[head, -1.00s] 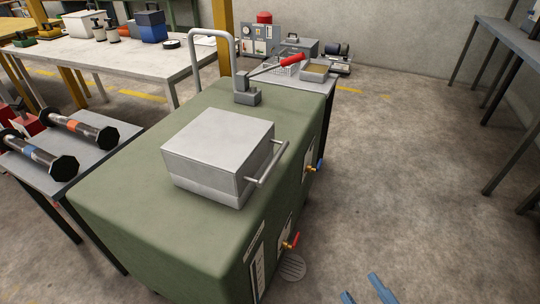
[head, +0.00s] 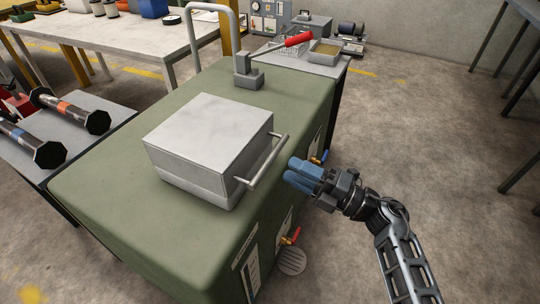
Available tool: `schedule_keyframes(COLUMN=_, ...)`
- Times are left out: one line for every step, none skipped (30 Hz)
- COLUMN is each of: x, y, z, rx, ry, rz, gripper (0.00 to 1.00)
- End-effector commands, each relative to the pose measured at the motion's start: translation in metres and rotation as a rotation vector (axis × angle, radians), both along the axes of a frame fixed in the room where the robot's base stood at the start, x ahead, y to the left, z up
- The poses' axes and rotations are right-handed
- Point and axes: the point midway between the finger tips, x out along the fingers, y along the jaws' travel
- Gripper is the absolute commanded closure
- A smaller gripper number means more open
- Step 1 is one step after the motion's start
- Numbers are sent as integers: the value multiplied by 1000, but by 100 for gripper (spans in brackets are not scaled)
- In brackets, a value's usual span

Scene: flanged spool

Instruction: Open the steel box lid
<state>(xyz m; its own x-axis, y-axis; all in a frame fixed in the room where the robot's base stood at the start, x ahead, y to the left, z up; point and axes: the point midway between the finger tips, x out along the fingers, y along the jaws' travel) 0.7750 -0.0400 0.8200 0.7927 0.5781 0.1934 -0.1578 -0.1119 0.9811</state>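The steel box (head: 193,180) sits on top of the green cabinet. Its lid (head: 207,131) looks shut flat on the box. A bar handle (head: 266,162) stands out from the lid's right side. My gripper (head: 293,172) has blue fingers and is just right of the handle, with a small gap in the picture; it does not appear to touch it. The two fingers lie close together, and the spacing between their tips is hard to judge. Nothing is seen in them.
A side table (head: 95,145) with flanged spools (head: 72,110) stands at left. The floor (head: 430,130) at right is clear.

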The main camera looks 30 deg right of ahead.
Motion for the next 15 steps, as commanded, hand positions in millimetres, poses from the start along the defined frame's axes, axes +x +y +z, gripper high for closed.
schedule_keyframes(x=5, y=4, z=2, rx=0, ry=-1, rz=1, gripper=60)
schedule_keyframes(x=8, y=7, z=3, rx=0, ry=-1, rz=1, gripper=60)
schedule_keyframes(x=13, y=11, z=5, rx=0, ry=-1, rz=3, gripper=60)
schedule_keyframes(x=17, y=13, z=6, rx=0, ry=-1, rz=1, gripper=60)
schedule_keyframes(x=21, y=16, z=7, rx=0, ry=-1, rz=1, gripper=60)
schedule_keyframes(x=26, y=20, z=8, rx=2, ry=-1, rz=2, gripper=60)
schedule_keyframes(x=30, y=22, z=9, rx=1, ry=0, rz=1, gripper=60)
schedule_keyframes(x=33, y=25, z=9, rx=1, ry=0, rz=1, gripper=60)
schedule_keyframes(x=37, y=28, z=11, rx=1, ry=0, rz=1, gripper=60)
schedule_keyframes(x=41, y=30, z=11, rx=2, ry=-1, rz=0, gripper=60)
schedule_keyframes(x=43, y=32, z=12, rx=2, ry=-1, rz=1, gripper=60)
schedule_keyframes(x=46, y=34, z=13, rx=2, ry=-1, rz=0, gripper=60)
schedule_keyframes(x=48, y=36, z=13, rx=3, ry=0, rz=-1, gripper=60)
schedule_keyframes(x=50, y=37, z=13, rx=2, ry=0, rz=-1, gripper=60)
schedule_keyframes(x=52, y=39, z=13, rx=3, ry=1, rz=0, gripper=60)
